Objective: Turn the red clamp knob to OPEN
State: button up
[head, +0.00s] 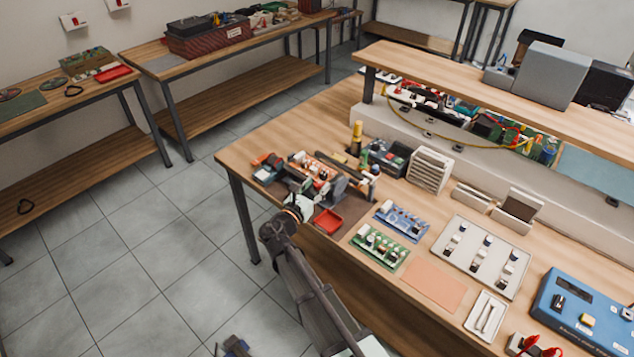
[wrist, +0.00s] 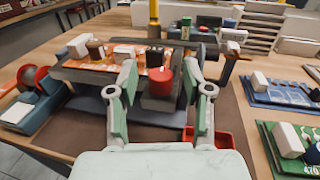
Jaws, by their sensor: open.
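The red knob (wrist: 160,81) stands near the middle of the wrist view, on a dark grey block at the front of the clamp fixture. The fixture (wrist: 95,77) carries an orange circuit board (wrist: 88,62). My gripper (wrist: 162,70) is open, with one finger to the left of the knob and one to the right. Gaps show on both sides, and I cannot tell whether the fingertips have reached the knob's depth. No OPEN mark is legible. In the head view my gripper (head: 300,204) is at the fixture (head: 335,187), and the knob cannot be made out.
A red tray (head: 327,222) lies just right of my gripper. Blue (head: 402,221) and green (head: 379,246) boards lie further right. A yellow-topped post (wrist: 154,18) stands behind the fixture. A red and teal tool (wrist: 38,95) lies to the left in the wrist view.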

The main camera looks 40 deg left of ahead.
jog(key=shift+w, duration=0.4)
grip_shut()
